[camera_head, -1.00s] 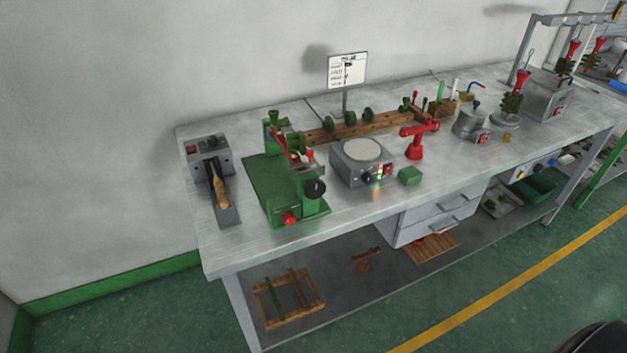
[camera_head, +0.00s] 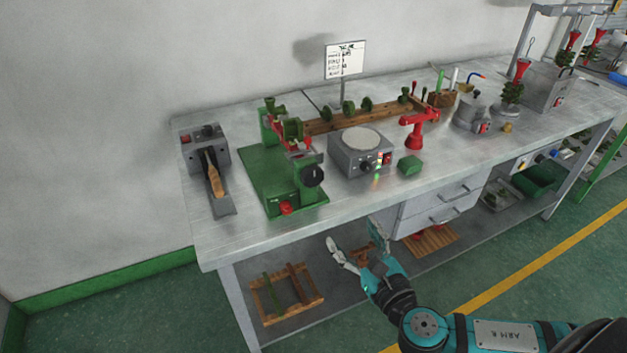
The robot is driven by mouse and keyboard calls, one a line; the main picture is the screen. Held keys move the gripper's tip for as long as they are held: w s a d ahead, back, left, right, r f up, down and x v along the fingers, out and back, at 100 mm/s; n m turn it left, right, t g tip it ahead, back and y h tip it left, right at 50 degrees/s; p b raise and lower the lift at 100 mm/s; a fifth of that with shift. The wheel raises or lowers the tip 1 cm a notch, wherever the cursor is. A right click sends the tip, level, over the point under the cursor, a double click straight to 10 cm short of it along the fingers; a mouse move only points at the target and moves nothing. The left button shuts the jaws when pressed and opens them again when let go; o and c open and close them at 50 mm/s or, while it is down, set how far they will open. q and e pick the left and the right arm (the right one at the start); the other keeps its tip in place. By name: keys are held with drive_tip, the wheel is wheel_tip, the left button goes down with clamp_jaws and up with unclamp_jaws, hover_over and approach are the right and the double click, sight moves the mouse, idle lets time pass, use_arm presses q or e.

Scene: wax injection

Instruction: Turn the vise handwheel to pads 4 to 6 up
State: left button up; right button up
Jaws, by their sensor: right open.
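The green vise (camera_head: 288,165) stands on the left part of the metal workbench. Its black handwheel (camera_head: 313,175) is on the vise's right side, facing the front. Red and grey parts and a green round piece show at the top of the vise; the pad numbers are too small to read. My right gripper (camera_head: 358,246) is open and empty, in front of the bench's front edge, below and to the right of the handwheel and well apart from it. My left gripper is not in view.
A grey device with a wooden handle (camera_head: 214,180) is at left. Drawers (camera_head: 440,208) hang under the workbench (camera_head: 232,232). A lower shelf holds wooden frames.

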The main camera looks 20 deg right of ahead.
wheel_tip(320, 180, up, 4)
drive_tip(key=s+a+n, duration=0.1)
drive_tip(key=n, duration=0.1)
drive_tip(key=p, duration=0.3)
approach(314, 178)
drive_tip(key=shift+t+y, duration=0.3)
drive_tip(key=shift+t, duration=0.1)
drive_tip(key=w, duration=1)
drive_tip(key=shift+w+f, duration=0.15)
drive_tip(key=shift+f, duration=0.2)
drive_tip(key=c, duration=1.2)
drive_tip(key=shift+o, duration=0.2)
